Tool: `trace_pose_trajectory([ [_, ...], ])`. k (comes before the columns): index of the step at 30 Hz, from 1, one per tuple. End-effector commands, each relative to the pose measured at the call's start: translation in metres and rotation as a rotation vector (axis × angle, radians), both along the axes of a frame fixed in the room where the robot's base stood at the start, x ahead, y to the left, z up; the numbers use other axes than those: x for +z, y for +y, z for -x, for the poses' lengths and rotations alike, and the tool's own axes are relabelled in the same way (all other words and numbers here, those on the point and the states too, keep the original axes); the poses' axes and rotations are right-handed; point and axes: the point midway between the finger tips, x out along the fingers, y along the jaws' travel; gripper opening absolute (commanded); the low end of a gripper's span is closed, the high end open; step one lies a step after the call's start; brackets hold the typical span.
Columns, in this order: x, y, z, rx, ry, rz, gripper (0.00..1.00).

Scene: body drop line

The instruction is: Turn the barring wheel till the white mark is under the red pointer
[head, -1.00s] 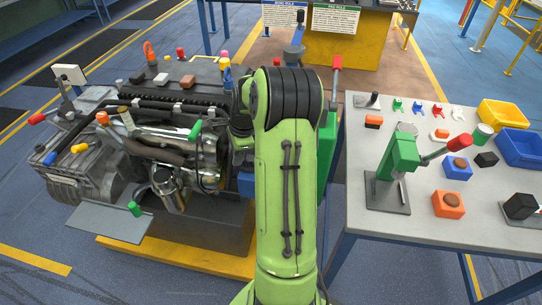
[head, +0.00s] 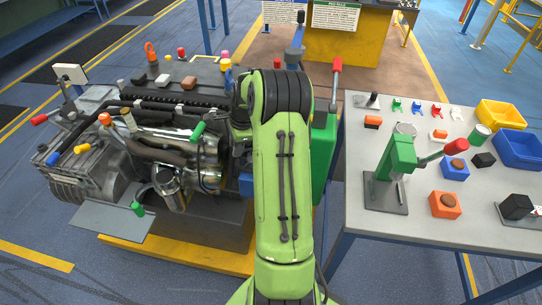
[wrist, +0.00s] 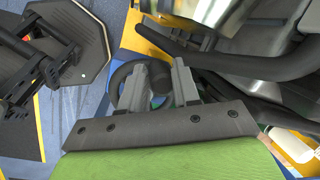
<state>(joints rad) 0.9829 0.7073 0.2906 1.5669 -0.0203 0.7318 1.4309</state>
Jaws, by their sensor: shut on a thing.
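In the wrist view my gripper (wrist: 160,85) has its two grey fingers closed about a dark round grip (wrist: 162,82). A dark curved rim (wrist: 118,80) shows just left of the fingers, and it looks like part of the barring wheel. The rest of the wheel is hidden behind the fingers and the gripper mount. I cannot make out the white mark or the red pointer in either view. In the head view my own green arm covers the gripper and the wheel, at the right end of the engine (head: 175,150).
Dark hoses (wrist: 235,65) run close to the right of the fingers. A green box (head: 324,150) with a red-handled lever (head: 336,75) stands right of my arm. Further right is a grey table (head: 370,225) with a green press (head: 400,155) and bins. Floor is open at the lower left.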

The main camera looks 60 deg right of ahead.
Motion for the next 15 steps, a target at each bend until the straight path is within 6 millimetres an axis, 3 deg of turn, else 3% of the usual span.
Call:
trace_pose_trajectory([
  [1, 0.002, -0.011, 0.006, -0.021, 0.011, 0.004, 0.00],
  [6, 0.001, -0.027, 0.006, -0.019, 0.011, 0.004, 0.00],
  [15, -0.002, -0.026, 0.008, -0.015, 0.017, -0.003, 0.00],
])
